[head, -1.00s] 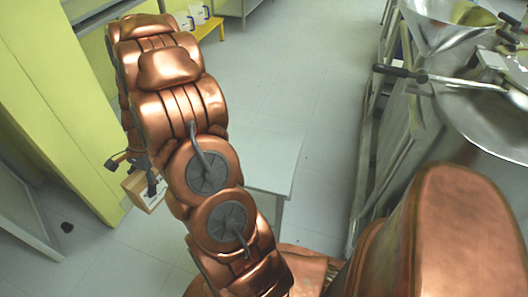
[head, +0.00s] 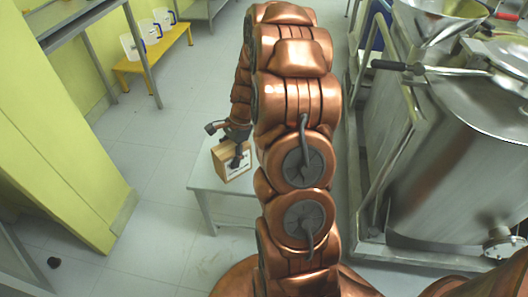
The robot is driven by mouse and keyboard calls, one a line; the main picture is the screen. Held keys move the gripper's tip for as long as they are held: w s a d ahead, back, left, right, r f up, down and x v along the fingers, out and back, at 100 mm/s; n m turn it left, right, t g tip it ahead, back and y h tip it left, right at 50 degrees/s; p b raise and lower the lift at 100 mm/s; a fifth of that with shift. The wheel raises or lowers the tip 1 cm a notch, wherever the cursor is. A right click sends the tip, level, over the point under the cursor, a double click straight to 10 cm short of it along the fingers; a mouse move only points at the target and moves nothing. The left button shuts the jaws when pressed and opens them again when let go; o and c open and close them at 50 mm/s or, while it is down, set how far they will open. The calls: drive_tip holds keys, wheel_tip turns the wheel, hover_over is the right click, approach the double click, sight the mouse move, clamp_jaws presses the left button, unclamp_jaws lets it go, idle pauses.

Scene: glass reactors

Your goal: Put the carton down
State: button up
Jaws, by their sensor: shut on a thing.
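The carton (head: 220,157) is a small tan box with a white printed face, seen left of my arm. My gripper (head: 238,158) is shut on it from above, with dark fingers against its printed face. My arm hides the right part of the table.
Large steel vessels (head: 460,140) in a metal frame stand on the right. A yellow-green wall panel (head: 60,150) is on the left. A yellow bench (head: 155,58) with several white jugs stands at the back left. The grey floor between is mostly clear.

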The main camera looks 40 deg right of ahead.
drive_tip(key=shift+s+d+f+b, duration=0.4)
drive_tip(key=shift+d+f, duration=0.4)
drive_tip(key=shift+d, duration=1.5)
drive_tip(key=shift+s+d+f+b, duration=0.25)
drive_tip(key=shift+s+d+f, duration=0.45)
drive_tip(key=shift+d, duration=1.6)
drive_tip(key=shift+s+d+f+b, duration=0.35)
drive_tip(key=shift+d+f, duration=0.55)
drive_tip(key=shift+d, duration=1.4)
drive_tip(key=shift+f, duration=0.1)
drive_tip(key=o, duration=1.4)
drive_tip(key=shift+c, duration=0.2)
